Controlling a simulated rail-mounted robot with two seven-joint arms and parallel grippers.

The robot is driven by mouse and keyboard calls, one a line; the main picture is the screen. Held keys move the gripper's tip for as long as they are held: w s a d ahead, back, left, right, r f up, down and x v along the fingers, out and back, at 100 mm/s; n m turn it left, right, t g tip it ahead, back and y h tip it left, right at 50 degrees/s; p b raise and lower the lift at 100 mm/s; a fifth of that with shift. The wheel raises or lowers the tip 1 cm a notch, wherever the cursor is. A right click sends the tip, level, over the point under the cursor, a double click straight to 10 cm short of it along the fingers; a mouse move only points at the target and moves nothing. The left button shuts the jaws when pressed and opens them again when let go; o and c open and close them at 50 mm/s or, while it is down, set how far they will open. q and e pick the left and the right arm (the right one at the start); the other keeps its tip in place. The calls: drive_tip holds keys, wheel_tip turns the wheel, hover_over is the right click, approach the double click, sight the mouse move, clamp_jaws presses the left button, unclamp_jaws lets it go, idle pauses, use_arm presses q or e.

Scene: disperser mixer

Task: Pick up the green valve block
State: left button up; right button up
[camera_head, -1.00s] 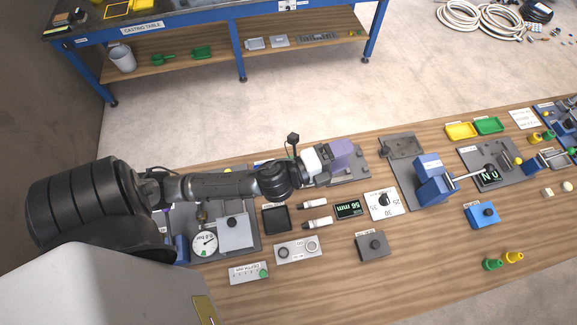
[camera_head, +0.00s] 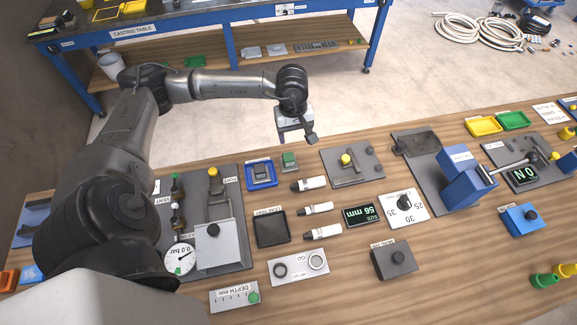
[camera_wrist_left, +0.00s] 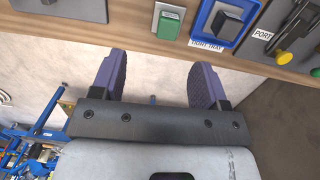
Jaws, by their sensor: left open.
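The green valve block (camera_head: 289,160) sits near the back edge of the wooden bench, just right of the blue tray (camera_head: 261,173). My right gripper is not in view.
The blue tray holds a dark block. A plate with a yellow-knobbed lever (camera_head: 347,160) lies right of the green block. White cylinders (camera_head: 310,184) lie in front of it. A port fixture with a grey box (camera_head: 218,246) stands to the left.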

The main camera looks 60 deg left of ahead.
use_arm(q)
drive_tip(key=a+f, duration=0.2)
hover_over(289, 156)
drive_tip(key=shift+y, duration=0.4)
drive_tip(key=f, duration=0.5)
drive_tip(key=shift+w+d, duration=0.1)
drive_tip(key=shift+w, duration=0.1)
drive_tip(key=shift+s+f, duration=0.15)
drive_tip(key=shift+f, duration=1.55)
drive_tip(key=shift+s+f, duration=0.15)
drive_tip(key=shift+f, duration=1.5)
drive_tip(key=shift+c, duration=0.4)
drive_tip(key=c, duration=1.1)
